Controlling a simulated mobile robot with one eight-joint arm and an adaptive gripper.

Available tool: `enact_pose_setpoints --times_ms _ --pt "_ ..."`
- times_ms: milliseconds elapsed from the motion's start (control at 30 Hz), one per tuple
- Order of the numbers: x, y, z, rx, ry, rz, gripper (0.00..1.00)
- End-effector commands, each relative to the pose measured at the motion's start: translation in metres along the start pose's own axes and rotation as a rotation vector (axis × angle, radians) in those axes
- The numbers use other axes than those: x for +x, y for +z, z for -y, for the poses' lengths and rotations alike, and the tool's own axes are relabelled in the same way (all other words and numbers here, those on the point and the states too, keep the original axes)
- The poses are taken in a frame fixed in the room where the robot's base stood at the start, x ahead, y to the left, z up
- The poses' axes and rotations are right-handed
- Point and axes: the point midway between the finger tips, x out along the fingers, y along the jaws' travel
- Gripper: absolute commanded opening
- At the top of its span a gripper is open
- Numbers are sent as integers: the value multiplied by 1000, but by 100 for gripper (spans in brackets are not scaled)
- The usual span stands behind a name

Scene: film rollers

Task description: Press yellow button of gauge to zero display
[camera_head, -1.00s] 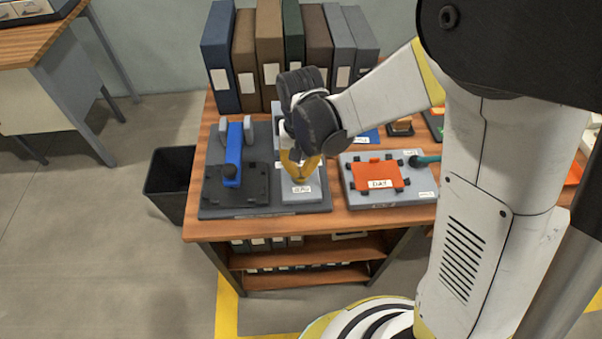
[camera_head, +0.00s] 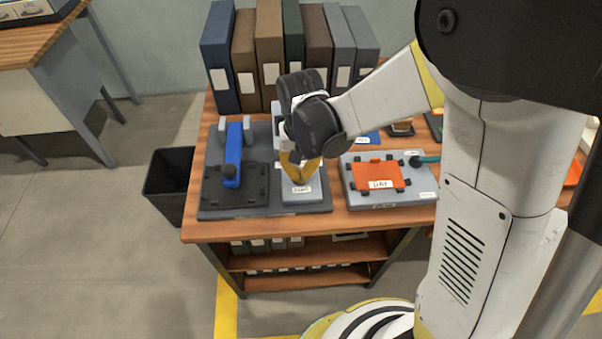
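The gauge appears to be the grey device (camera_head: 315,197) with a small white label at its front, on a dark base plate at the left of the desk. A grey upright part (camera_head: 277,118) rises behind it. My gripper (camera_head: 300,178) points down over this device from behind the dark wrist. A yellow shape shows at the gripper's end, just above the label. I cannot tell how much of it is fingertip and how much is button, or whether they touch. The display and the finger opening are hidden or too small to read.
A blue-handled clamp-like device (camera_head: 232,155) stands left of the gauge on the same plate. A grey box with an orange panel (camera_head: 378,175) sits to the right. Binders (camera_head: 270,50) line the back. A dark bin (camera_head: 168,180) stands on the floor at left.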

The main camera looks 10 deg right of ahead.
Motion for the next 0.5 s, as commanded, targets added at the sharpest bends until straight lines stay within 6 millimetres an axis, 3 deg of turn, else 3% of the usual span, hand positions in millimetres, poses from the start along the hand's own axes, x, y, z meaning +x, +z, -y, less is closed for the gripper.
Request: enact_pose_setpoints --times_ms 333,500 --pt "-1 0 0 0 0 0 0" --pt "-13 0 0 0 0 0 0"
